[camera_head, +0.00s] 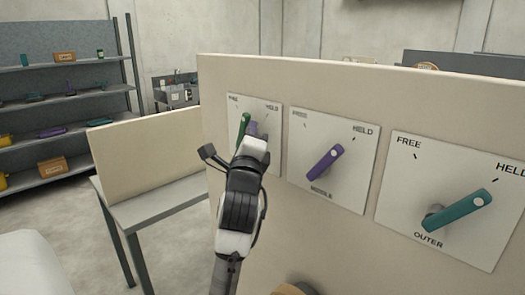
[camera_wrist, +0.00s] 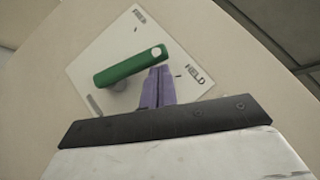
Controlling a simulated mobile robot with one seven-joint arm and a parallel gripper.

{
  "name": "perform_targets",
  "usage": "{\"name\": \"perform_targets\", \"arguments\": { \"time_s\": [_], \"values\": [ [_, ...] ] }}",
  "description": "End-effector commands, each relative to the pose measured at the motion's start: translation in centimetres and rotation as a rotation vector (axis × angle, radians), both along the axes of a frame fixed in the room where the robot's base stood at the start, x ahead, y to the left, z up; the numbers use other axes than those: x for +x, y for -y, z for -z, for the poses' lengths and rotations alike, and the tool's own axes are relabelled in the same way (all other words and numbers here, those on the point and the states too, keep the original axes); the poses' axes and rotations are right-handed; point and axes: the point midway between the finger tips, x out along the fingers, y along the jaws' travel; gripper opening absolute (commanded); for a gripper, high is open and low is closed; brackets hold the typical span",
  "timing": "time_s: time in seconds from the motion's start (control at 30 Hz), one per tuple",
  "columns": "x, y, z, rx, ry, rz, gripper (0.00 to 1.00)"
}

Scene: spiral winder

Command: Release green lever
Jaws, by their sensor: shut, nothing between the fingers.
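The green lever (camera_head: 243,128) is on the leftmost white plate (camera_head: 266,124) of the beige panel. In the wrist view the green lever (camera_wrist: 130,67) has its white-dotted end pointing between the FREE and HELD labels on its plate (camera_wrist: 113,45). My gripper (camera_head: 252,129) is at this plate, on the HELD side of the lever. In the wrist view the purple fingers of my gripper (camera_wrist: 158,84) are closed together, just below the lever's dotted end. I cannot tell whether they touch it. My wrist hides the plate's lower part in the head view.
To the right are a purple lever (camera_head: 325,162) on the MIDDLE plate and a teal lever (camera_head: 458,210) on the OUTER plate, both pointing towards HELD. A grey table (camera_head: 165,211) with an upright beige board (camera_head: 147,157) stands left. Shelves (camera_head: 65,97) stand further back.

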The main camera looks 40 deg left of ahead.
Motion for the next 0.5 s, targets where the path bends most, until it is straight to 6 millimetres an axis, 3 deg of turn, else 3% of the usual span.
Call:
{"name": "perform_targets", "arguments": {
  "time_s": [0.5],
  "values": [
    [0.3,-3.2,-2.4,-0.106,-0.008,0.001,0.00]
  ]
}}
